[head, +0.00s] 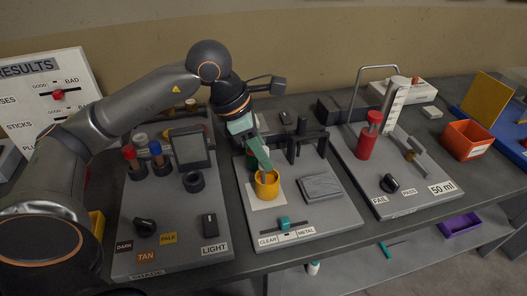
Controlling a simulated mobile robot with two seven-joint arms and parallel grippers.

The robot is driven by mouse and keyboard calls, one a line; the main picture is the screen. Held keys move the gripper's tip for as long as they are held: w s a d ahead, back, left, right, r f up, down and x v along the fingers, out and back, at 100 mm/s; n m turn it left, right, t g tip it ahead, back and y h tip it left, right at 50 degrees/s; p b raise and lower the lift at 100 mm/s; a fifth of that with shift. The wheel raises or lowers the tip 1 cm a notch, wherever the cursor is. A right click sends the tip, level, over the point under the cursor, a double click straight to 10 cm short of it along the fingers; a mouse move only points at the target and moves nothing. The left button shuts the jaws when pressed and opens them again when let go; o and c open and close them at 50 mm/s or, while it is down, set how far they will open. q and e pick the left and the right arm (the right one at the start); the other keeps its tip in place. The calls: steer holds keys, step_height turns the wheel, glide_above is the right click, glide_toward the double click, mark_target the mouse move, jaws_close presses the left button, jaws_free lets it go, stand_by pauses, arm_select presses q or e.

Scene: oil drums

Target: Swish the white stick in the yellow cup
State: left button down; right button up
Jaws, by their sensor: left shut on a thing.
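The yellow cup (267,185) stands upright on a white square on the middle grey board. My left gripper (264,165) points down right over the cup, its green fingers shut. A small pale bit of the white stick (268,177) shows below the fingertips at the cup's mouth. The rest of the stick is hidden by the fingers and the cup wall, so I cannot tell how deep it reaches. My right gripper is not in view.
A grey pad (321,187) lies right of the cup, and a CLEAR/METAL slider (285,224) is in front. A black ring (194,181) and dark screen (190,148) are left. A red cylinder (367,142) stands right. An orange bin (467,140) is farther right.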

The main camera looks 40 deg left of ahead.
arm_select(q)
steer(key=shift+s+d, duration=0.15)
steer(key=shift+d, duration=0.05)
steer(key=shift+d, duration=0.15)
steer(key=shift+w+d, duration=0.2)
steer(key=shift+d, duration=0.1)
steer(key=shift+w, duration=0.15)
steer(key=shift+w, duration=0.3)
